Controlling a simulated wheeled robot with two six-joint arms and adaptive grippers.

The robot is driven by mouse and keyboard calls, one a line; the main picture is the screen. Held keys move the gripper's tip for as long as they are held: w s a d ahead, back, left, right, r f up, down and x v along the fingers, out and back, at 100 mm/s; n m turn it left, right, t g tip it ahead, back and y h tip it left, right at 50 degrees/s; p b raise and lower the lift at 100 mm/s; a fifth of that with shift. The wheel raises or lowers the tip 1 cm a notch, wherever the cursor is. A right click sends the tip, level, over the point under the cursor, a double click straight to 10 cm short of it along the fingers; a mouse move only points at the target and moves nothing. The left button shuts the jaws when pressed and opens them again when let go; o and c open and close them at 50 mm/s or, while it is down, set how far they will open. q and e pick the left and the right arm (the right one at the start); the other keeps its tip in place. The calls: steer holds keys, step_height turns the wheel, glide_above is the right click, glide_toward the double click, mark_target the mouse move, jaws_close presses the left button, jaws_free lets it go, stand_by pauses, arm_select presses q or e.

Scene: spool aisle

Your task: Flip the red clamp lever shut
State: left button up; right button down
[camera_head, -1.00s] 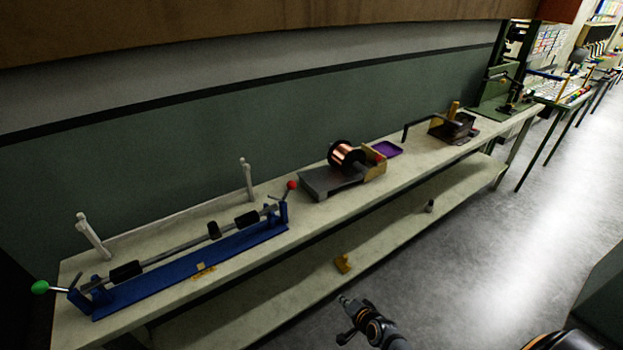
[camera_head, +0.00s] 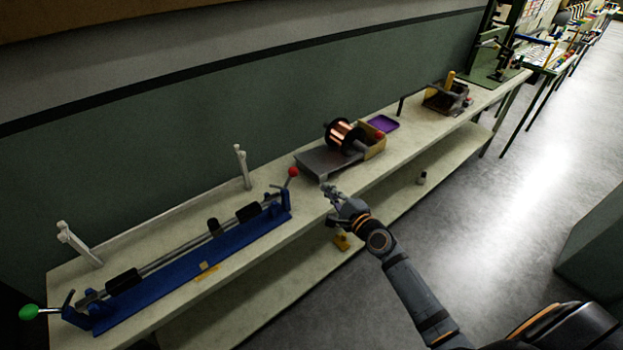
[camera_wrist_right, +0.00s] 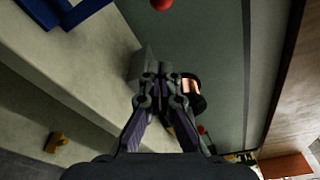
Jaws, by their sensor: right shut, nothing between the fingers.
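The red clamp lever's ball knob (camera_head: 292,172) stands raised at the right end of the blue fixture (camera_head: 190,265) on the bench. In the right wrist view the red knob (camera_wrist_right: 162,4) shows at the top edge, with part of the blue fixture (camera_wrist_right: 85,12) at the upper left. My right gripper (camera_head: 328,190) is to the right of the red knob and a little nearer the bench's front, apart from it. Its fingers are shut and empty; they also show in the right wrist view (camera_wrist_right: 162,72). My left gripper is out of view.
A green-knobbed lever (camera_head: 30,312) is at the fixture's left end. Two white posts stand behind, one at the left (camera_head: 75,243), one nearer the red knob (camera_head: 243,165). A copper spool (camera_head: 343,134) on a grey stand lies just beyond my right gripper. A purple tray (camera_head: 383,124) is farther right.

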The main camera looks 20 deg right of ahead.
mark_target(291, 177)
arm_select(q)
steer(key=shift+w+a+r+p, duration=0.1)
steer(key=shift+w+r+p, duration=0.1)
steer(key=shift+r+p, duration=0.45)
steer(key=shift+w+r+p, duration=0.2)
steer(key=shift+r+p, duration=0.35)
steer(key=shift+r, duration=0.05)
arm_select(e)
steer(key=w+a+r, duration=0.1)
steer(key=w+a, duration=0.4)
steer(key=w, duration=0.2)
steer(key=shift+w, duration=0.2)
steer(key=shift+w, duration=0.1)
